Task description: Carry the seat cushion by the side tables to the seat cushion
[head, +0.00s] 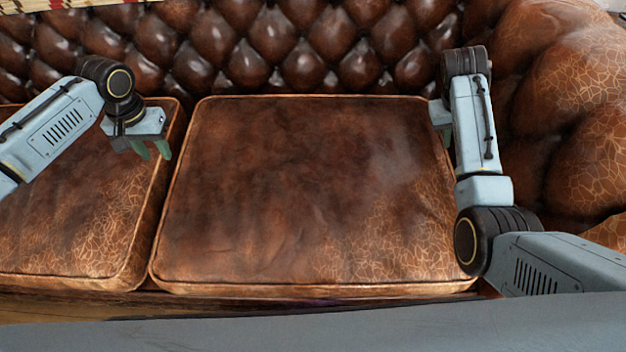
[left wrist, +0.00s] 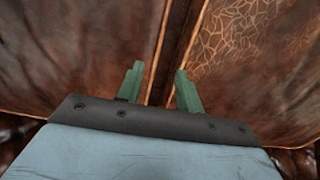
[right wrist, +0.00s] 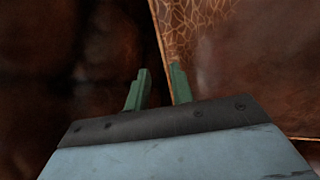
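A brown leather seat cushion (head: 310,190) with piped edges lies flat on the sofa in the middle of the head view. A second seat cushion (head: 75,220) lies beside it at the left. I cannot tell which is by the side tables. My left gripper (head: 152,150) is above the gap between the cushions; its green fingers are apart and empty in the left wrist view (left wrist: 160,80).
The tufted sofa back (head: 290,45) rises behind the cushions. The thick rolled armrest (head: 570,100) stands close to my right arm. A patterned cloth (head: 30,6) shows at the top left. No side tables are visible.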

